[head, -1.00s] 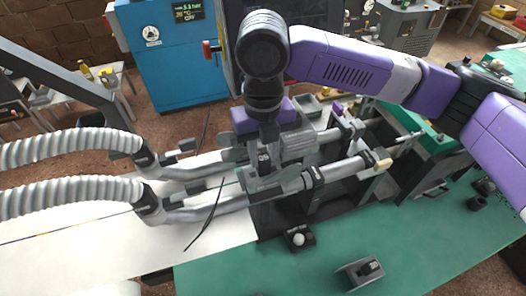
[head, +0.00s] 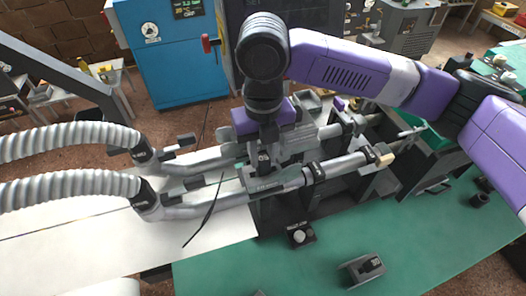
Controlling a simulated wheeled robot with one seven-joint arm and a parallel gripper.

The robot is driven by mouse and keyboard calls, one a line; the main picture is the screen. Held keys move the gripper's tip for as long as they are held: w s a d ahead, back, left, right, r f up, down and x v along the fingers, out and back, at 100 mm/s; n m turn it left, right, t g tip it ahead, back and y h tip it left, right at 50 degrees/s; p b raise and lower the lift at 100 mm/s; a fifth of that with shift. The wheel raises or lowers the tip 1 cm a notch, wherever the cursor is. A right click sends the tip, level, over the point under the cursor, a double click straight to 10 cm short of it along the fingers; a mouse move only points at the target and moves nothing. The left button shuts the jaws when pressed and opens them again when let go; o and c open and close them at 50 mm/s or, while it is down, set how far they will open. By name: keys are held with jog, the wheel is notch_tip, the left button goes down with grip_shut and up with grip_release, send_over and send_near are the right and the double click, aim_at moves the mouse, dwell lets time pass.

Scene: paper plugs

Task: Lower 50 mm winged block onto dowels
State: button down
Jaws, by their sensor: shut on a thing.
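My gripper (head: 264,148) points down over the middle of the machine, below the purple wrist body. It is shut on a dark grey block (head: 263,160) whose pale marking seems to read 50. The fingers and wrist cover much of the block, so its wings are hard to make out. The block is low, close to the grey-green plate (head: 275,182) between the two metal tubes. The dowels cannot be made out, and I cannot tell whether the block touches them.
Two metal tubes (head: 225,200) with ribbed grey hoses (head: 75,190) run past the gripper. A round-topped button box (head: 300,234) and a dark grey block-like piece (head: 364,269) sit on the green bench (head: 420,235). A thin black cable (head: 207,212) hangs in front.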

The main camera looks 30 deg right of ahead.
jog(key=shift+f+b, duration=0.55)
jog(key=shift+f, duration=0.3)
jog(key=c, duration=1.1)
grip_release()
jog(key=shift+o, duration=0.2)
jog(key=shift+r, duration=0.15)
jog(key=shift+r+p, duration=2.15)
jog(key=shift+r, duration=0.5)
notch_tip(320, 180, up, 8)
jog(key=b, duration=0.1)
jog(key=shift+b, duration=0.3)
